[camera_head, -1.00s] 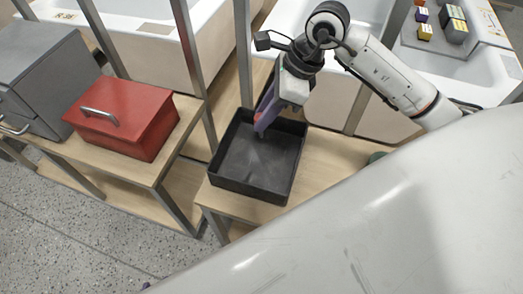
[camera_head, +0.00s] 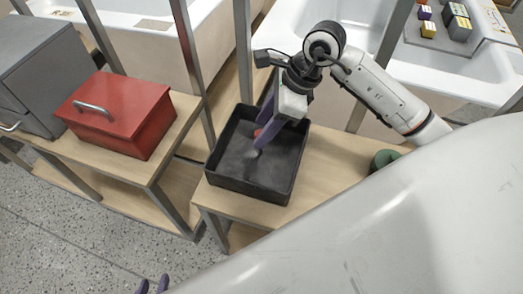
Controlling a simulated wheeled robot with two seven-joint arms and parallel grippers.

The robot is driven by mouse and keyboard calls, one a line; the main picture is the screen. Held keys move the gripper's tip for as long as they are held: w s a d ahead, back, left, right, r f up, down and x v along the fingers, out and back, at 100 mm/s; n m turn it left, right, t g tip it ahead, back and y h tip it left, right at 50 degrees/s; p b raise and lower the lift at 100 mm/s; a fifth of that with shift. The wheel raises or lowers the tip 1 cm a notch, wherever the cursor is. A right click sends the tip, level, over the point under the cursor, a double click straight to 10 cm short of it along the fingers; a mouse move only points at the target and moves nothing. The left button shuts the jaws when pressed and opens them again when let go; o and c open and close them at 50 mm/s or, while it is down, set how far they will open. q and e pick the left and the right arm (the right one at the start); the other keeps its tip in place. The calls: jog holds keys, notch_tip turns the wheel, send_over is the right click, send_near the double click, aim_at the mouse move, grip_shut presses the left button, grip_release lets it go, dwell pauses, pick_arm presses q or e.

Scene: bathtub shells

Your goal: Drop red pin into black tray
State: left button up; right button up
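The black tray (camera_head: 232,184) is a square, open box on the wooden table in the middle of the view. My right gripper (camera_head: 261,136) points down inside or just above the tray, its two purple fingers spread apart. A small red patch (camera_head: 258,132), likely the red pin, shows between the fingers; most of it is hidden, and I cannot tell whether it touches a finger. My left gripper (camera_head: 153,285) shows only as two purple fingertips, slightly apart, at the bottom edge, away from the tray.
A red box with a handle (camera_head: 120,112) and a grey cabinet (camera_head: 42,70) stand on the left table. Metal posts (camera_head: 246,50) rise behind the tray. A green round object (camera_head: 384,159) lies on the right of the table. White bathtub shells stand behind.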

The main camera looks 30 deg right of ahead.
jog(key=shift+d+r, duration=0.1)
jog(key=shift+r, duration=0.1)
jog(key=v, duration=1)
dwell(0.3)
